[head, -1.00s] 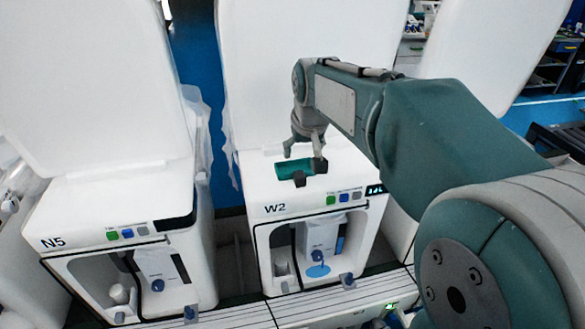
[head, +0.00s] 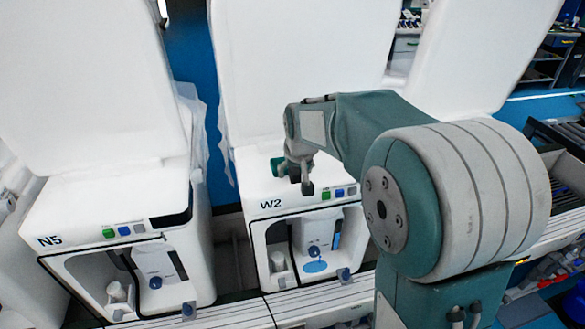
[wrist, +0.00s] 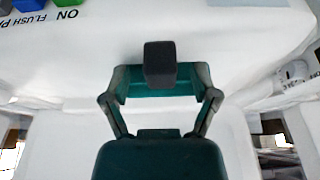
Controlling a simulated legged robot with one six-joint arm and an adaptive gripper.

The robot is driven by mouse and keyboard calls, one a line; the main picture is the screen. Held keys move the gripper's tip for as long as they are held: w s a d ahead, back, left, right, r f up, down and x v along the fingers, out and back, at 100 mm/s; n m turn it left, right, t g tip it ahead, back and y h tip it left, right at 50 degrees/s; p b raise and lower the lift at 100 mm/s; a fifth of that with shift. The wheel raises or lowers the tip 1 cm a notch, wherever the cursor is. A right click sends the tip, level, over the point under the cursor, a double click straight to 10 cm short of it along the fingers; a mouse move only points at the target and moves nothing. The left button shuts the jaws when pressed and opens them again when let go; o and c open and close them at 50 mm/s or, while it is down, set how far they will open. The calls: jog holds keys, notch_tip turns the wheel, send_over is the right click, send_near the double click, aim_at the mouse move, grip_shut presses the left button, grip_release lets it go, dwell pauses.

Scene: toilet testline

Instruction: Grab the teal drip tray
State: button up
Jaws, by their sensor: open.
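My gripper is open; I cannot tell whether a finger touches the tray.
Green, blue and grey buttons (head: 339,192) are on the machine's front edge, close to my gripper. Its raised white lid (head: 290,60) stands behind. A similar machine marked N5 (head: 100,200) is at the left, across a narrow gap. A cup and a blue knob are in the front recess below.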

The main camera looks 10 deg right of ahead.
jog(key=shift+a, duration=0.1)
grip_shut()
